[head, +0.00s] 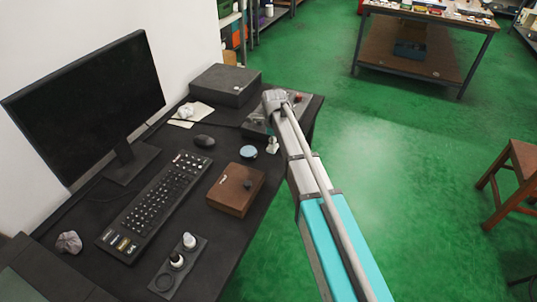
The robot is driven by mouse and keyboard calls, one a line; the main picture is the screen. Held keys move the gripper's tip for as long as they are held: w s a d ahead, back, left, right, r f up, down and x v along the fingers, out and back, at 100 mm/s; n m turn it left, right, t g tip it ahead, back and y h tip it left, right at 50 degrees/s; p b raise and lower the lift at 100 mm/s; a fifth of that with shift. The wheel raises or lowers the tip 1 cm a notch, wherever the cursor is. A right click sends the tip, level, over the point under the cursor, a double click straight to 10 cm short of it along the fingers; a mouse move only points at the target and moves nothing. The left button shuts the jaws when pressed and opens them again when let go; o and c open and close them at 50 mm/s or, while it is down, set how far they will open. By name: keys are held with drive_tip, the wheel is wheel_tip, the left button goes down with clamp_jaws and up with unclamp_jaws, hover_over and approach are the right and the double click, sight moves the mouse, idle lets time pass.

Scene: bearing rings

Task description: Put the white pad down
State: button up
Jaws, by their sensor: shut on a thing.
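My arm reaches from the bottom of the head view up over the right edge of the dark desk (115,205). Its far grey joint is above a grey tray at the desk's back right. My gripper and anything in it do not show; the arm seems to hide them. A pale, flat, sheet-like item (193,114) lies near the back of the desk, with a small darker thing on it. I cannot tell whether it is the white pad. A small white object (272,146) stands on the desk just left of my arm.
A monitor (85,105), keyboard (155,205), mouse (204,141), brown box (235,189), pale blue disc (249,152) and black box (225,85) crowd the desk. A holder (163,282) with small bottles is in front. Green floor is open at right; a stool (515,180) stands there.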

sight(272, 156)
drive_tip(key=shift+w+a+f+b, duration=0.15)
drive_tip(key=shift+w+f+b, duration=0.2)
drive_tip(key=shift+w+f, duration=0.25)
drive_tip(key=shift+f, duration=0.1)
drive_tip(key=shift+w+a+f+b, duration=0.15)
drive_tip(key=shift+w+f+b, duration=0.15)
drive_tip(key=shift+f+b, duration=1.65)
drive_tip(key=shift+b, duration=0.05)
drive_tip(key=shift+f, duration=0.1)
drive_tip(key=o, duration=1)
